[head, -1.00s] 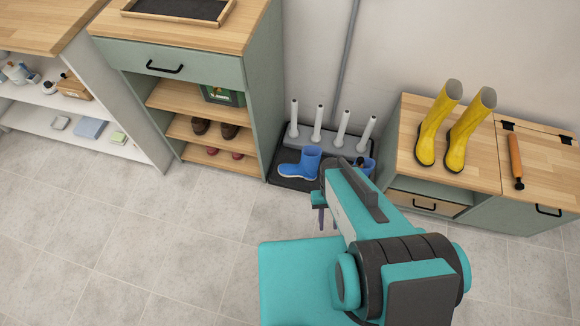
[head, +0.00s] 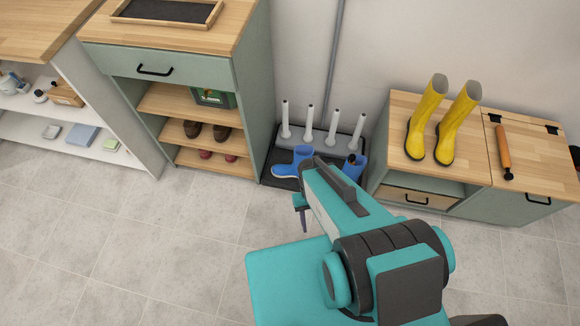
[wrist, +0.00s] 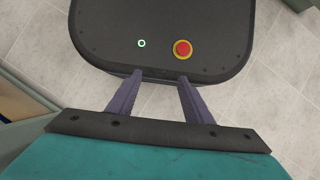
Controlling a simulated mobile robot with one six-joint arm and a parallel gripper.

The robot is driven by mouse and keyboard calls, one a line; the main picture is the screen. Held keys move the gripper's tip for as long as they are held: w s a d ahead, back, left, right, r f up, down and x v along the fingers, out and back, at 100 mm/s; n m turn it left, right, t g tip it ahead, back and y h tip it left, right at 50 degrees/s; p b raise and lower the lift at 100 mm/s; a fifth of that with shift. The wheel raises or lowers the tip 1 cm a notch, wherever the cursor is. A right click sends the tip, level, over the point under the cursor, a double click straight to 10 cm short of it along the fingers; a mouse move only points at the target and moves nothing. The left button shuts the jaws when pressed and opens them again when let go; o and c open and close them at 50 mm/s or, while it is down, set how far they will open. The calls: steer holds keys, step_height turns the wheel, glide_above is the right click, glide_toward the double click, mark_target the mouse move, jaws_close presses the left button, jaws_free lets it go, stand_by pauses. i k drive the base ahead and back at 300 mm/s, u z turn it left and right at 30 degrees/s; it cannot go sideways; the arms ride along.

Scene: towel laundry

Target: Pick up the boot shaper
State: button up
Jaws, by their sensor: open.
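An orange rod with black ends (head: 503,152), which looks like the boot shaper, lies on the wooden top of the low green cabinet at the right. It is to the right of the yellow boots (head: 442,125). My gripper (head: 303,222) is low over the floor, left of that cabinet and well away from the rod. In the wrist view, my gripper (wrist: 157,82) shows two dark purple fingers spread apart with nothing between them. The rod does not show in the wrist view.
A dark tray (head: 281,172) with a rack of white pegs and blue boots (head: 292,162) stands by the wall. A tall green shelf (head: 256,110) and a white shelf (head: 135,158) stand at the left. The tiled floor (head: 150,240) in front is clear.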

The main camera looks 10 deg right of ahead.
mark_target(504, 151)
steer(key=u, duration=0.95)
steer(key=k, duration=0.15)
steer(key=z, duration=3.05)
steer(key=i, duration=0.55)
steer(key=z, duration=0.1)
steer(key=k, duration=0.35)
steer(key=z, duration=0.05)
